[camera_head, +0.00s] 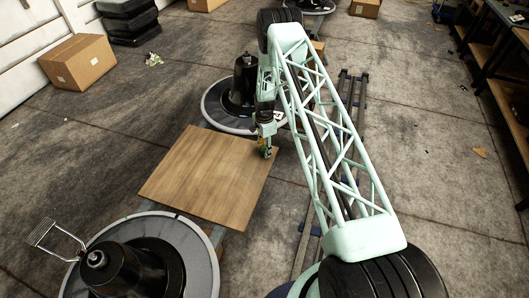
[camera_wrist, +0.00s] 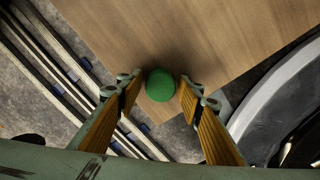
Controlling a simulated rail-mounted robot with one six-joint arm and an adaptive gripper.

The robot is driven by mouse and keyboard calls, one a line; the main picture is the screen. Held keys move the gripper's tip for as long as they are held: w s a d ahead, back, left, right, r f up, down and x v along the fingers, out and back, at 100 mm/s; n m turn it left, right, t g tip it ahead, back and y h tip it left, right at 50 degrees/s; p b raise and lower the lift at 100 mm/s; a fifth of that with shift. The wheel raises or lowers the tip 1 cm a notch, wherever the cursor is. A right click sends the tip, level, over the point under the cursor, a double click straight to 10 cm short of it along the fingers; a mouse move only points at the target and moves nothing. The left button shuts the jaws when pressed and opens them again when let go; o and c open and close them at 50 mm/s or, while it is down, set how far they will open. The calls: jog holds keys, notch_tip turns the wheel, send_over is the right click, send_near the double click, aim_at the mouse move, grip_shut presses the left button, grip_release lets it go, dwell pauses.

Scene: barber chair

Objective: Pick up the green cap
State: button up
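The green cap (camera_wrist: 160,84) shows in the wrist view as a round green shape near the corner of a wooden board. My gripper (camera_wrist: 159,94) is open, with one orange-padded finger on each side of the cap. A small gap shows between the cap and each finger. The height of the fingertips over the board is hard to tell. In the head view my gripper (camera_head: 266,149) points down at the right edge of the board, and the cap cannot be made out clearly there.
The wooden board (camera_head: 205,185) is otherwise bare. A round chair base (camera_head: 215,108) stands behind it, and another with a black column (camera_head: 135,270) stands in front at the left. Floor rails (camera_head: 306,240) run to the right of the board. A cardboard box (camera_head: 78,62) sits far left.

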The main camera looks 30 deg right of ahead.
jog(key=shift+c, duration=0.2)
dwell(0.3)
jog(key=c, duration=0.7)
jog(key=shift+r, duration=0.1)
jog(key=shift+r+p, duration=0.4)
jog(key=shift+r, duration=0.95)
jog(key=s+a+r+p, duration=0.1)
jog(key=s+r+p, duration=0.1)
jog(key=s, duration=1.3)
jog(key=shift+s+a+p, duration=0.3)
jog(key=shift+s+a, duration=0.05)
jog(key=shift+s, duration=0.05)
jog(key=shift+r, duration=0.1)
jog(key=shift+r, duration=0.1)
notch_tip(320, 180, up, 8)
jog(key=p, duration=0.2)
